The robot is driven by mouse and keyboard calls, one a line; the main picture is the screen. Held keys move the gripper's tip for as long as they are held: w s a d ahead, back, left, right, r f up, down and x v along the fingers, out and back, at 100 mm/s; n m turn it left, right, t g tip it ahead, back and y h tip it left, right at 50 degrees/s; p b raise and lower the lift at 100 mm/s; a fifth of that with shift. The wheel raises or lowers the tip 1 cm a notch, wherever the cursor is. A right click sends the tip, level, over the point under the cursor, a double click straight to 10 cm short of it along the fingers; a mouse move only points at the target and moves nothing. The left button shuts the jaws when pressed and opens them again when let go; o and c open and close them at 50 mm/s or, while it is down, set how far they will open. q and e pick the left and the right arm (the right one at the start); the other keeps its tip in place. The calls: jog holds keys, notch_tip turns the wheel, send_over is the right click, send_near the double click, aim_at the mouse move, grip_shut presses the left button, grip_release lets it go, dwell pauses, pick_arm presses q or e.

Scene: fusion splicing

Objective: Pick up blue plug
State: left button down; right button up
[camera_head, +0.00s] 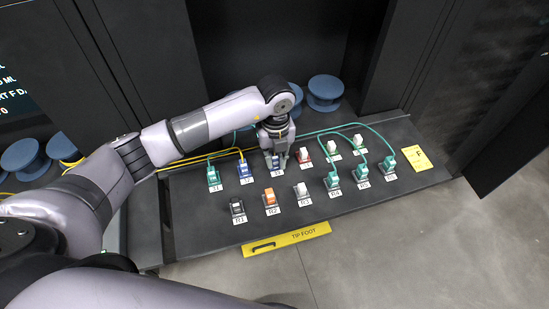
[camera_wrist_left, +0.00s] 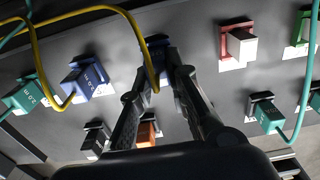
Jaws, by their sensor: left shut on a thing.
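My left gripper (camera_head: 280,152) reaches down over the back row of sockets on the dark panel (camera_head: 330,210). Its fingers (camera_wrist_left: 162,85) are shut on a blue plug (camera_wrist_left: 166,76), which is mostly hidden behind them. The plug still appears to be at its socket; a little blue shows below the gripper in the head view (camera_head: 277,163). Another blue plug (camera_head: 244,170) with a yellow cable stands just to the left. It also shows in the wrist view (camera_wrist_left: 86,79). My right gripper is not in view.
A yellow cable (camera_wrist_left: 138,35) passes close by the fingers. Blue spools (camera_head: 325,92) stand behind.

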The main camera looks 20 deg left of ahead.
pick_arm(q)
notch_tip(320, 180, up, 10)
jog(key=r+b, duration=0.1)
jog(key=b, duration=0.2)
notch_tip(320, 180, up, 9)
send_over(275, 157)
jog(key=shift+s, duration=0.1)
dwell(0.3)
